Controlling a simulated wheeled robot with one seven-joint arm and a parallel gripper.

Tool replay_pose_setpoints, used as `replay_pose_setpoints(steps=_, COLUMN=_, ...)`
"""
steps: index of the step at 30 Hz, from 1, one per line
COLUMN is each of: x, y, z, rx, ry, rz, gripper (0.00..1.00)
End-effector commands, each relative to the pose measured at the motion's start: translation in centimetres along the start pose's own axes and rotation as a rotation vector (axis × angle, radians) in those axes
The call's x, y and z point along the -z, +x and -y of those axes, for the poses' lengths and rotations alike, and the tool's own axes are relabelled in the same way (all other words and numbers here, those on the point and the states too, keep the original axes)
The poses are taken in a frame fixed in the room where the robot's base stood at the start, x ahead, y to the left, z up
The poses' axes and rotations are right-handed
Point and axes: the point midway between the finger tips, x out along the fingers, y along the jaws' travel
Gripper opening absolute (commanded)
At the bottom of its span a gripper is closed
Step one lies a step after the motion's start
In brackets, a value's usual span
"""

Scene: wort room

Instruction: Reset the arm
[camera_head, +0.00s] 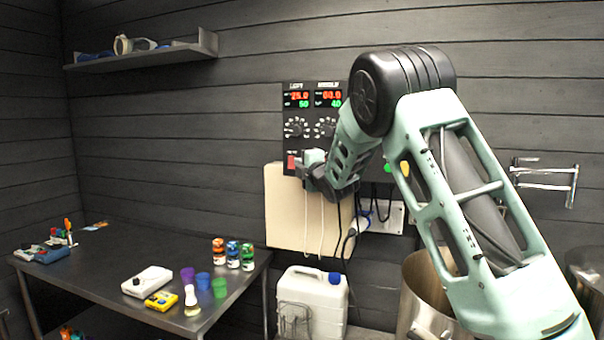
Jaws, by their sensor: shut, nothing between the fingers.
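My arm reaches in from the lower right and bends at a dark elbow joint. My gripper (301,163) is at the lower left part of the control panel (313,105), close to a red switch (291,161). The fingers are small here and look shut with nothing held. Whether they touch the panel or the switch cannot be told. The panel shows red and green digits above two dials. My forearm hides its lower right part, though a green button (387,168) shows beside the arm.
A beige box (285,215) with cables hangs below the panel. A white jug (313,300) stands under it. A steel pot (424,290) is behind my arm. The dark table (120,255) at left holds bottles, cups and meters. A shelf (140,54) is at upper left.

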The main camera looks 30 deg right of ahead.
Motion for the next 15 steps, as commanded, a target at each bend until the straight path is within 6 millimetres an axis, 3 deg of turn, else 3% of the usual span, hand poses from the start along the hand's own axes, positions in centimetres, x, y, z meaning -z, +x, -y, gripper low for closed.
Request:
replay_pose_setpoints(steps=5, x=0.03, y=-1.04, z=-0.10, rx=0.000, ry=0.000, rz=-0.001, gripper=0.00)
replay_pose_setpoints(steps=15, x=0.01, y=-1.12, z=-0.20, rx=0.001, ry=0.000, rz=-0.001, gripper=0.00)
